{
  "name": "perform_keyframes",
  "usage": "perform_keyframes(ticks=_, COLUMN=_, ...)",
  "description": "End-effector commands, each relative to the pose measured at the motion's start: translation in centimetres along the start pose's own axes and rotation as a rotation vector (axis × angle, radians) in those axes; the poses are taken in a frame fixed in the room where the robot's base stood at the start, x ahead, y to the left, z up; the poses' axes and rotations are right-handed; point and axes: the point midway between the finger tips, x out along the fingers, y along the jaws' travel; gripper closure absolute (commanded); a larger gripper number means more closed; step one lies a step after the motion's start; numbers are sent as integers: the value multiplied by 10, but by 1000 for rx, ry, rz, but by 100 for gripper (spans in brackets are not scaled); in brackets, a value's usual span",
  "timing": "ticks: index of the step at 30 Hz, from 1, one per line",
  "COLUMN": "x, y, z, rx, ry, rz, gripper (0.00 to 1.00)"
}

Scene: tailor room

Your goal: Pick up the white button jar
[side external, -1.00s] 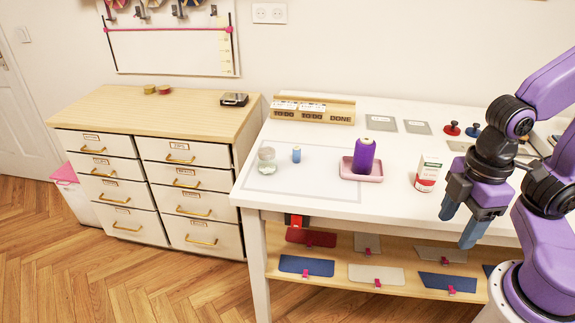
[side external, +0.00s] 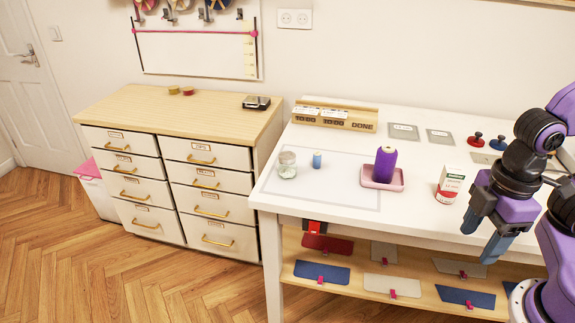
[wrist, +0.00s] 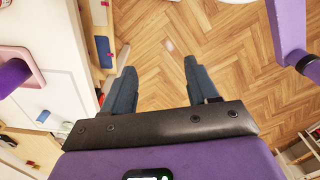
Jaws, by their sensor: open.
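The button jar (side external: 287,165) is a small clear glass jar with whitish contents. It stands upright near the left end of the white table (side external: 330,199), inside a thin grey outline, in the side external view. My gripper (side external: 482,241) is at the right, by the table's front edge, far from the jar, with its fingers pointing down. In the wrist view my gripper (wrist: 157,80) is open and empty, with wood floor between and beyond its fingers.
A blue spool (side external: 317,160) stands just right of the jar. A purple thread cone (side external: 385,164) stands in a pink tray (side external: 399,181). A white and red box (side external: 449,184) is near my gripper. A wooden organiser (side external: 335,114) is at the back. A drawer cabinet (side external: 190,123) stands left.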

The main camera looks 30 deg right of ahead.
Motion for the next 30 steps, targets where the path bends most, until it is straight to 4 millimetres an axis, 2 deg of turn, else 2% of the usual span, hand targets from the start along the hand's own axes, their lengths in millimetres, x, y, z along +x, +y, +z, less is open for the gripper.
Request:
perform_keyframes(ticks=9, x=0, y=0, z=0, rx=0, ry=0, rz=0, gripper=41)
perform_keyframes(ticks=12, x=0, y=0, z=0, rx=0, ry=0, rz=0, gripper=17)
perform_keyframes(ticks=22, x=1, y=4, z=-4, rx=-15, ry=-9, rz=15, gripper=17)
perform_keyframes(ticks=26, x=4, y=28, z=-22, rx=-100, ry=-56, rz=98, gripper=17)
perform_keyframes(ticks=30, x=9, y=75, z=-59, rx=-273, ry=-160, rz=250, gripper=17)
